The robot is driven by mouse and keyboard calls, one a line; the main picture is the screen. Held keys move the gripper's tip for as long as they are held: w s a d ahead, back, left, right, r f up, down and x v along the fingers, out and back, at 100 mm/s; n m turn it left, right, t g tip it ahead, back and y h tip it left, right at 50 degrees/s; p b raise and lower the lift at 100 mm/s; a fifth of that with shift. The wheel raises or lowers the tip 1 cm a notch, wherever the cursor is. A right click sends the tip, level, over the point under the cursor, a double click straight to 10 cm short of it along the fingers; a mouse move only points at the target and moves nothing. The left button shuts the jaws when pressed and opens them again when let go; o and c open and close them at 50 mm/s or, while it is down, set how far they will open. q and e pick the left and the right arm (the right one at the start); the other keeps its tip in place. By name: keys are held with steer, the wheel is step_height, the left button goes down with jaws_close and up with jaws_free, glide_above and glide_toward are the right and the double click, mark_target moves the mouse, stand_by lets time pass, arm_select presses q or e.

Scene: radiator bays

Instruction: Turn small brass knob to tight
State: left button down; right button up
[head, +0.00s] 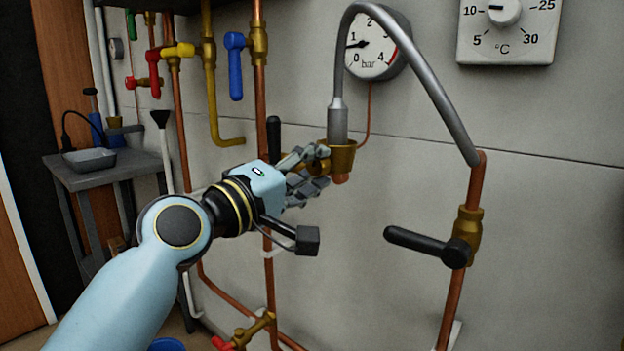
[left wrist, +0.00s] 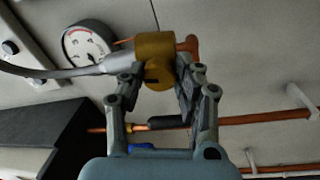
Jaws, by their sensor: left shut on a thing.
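The small brass knob (left wrist: 158,74) sits on the brass fitting (left wrist: 153,45) and lies between the two fingers of my left gripper (left wrist: 157,82) in the left wrist view. In the head view my left gripper (head: 316,166) reaches in from the left and is shut on the knob, which its fingers mostly hide. The brass fitting (head: 342,157) joins the lower end of the grey hose (head: 338,122) and shows just right of the fingers. The knob's turn angle cannot be told. My right gripper is not in view.
A pressure gauge (head: 373,45) hangs above the fitting. A black lever valve (head: 430,246) stands at right on a copper pipe. A vertical copper pipe with a blue-handled valve (head: 236,66) runs behind my gripper. A grey side table (head: 84,174) stands at left.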

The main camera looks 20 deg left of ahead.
arm_select(q)
steer(key=m, duration=0.1)
steer(key=m+b, duration=0.1)
steer(key=m, duration=0.1)
steer(key=m+b, duration=0.1)
steer(key=m, duration=0.1)
steer(key=shift+f+g+h, duration=0.25)
steer(key=shift+g+h, duration=0.05)
steer(key=m+b, duration=0.1)
steer(key=m, duration=0.3)
steer(key=shift+g, duration=0.3)
steer(key=m+b, duration=0.1)
steer(key=m, duration=0.3)
steer(key=shift+m+h, duration=0.3)
steer(key=shift+m, duration=0.1)
steer(key=shift+r+m+g+b, duration=0.1)
steer(key=shift+m+g+b, duration=0.3)
steer(key=shift+m, duration=1.2)
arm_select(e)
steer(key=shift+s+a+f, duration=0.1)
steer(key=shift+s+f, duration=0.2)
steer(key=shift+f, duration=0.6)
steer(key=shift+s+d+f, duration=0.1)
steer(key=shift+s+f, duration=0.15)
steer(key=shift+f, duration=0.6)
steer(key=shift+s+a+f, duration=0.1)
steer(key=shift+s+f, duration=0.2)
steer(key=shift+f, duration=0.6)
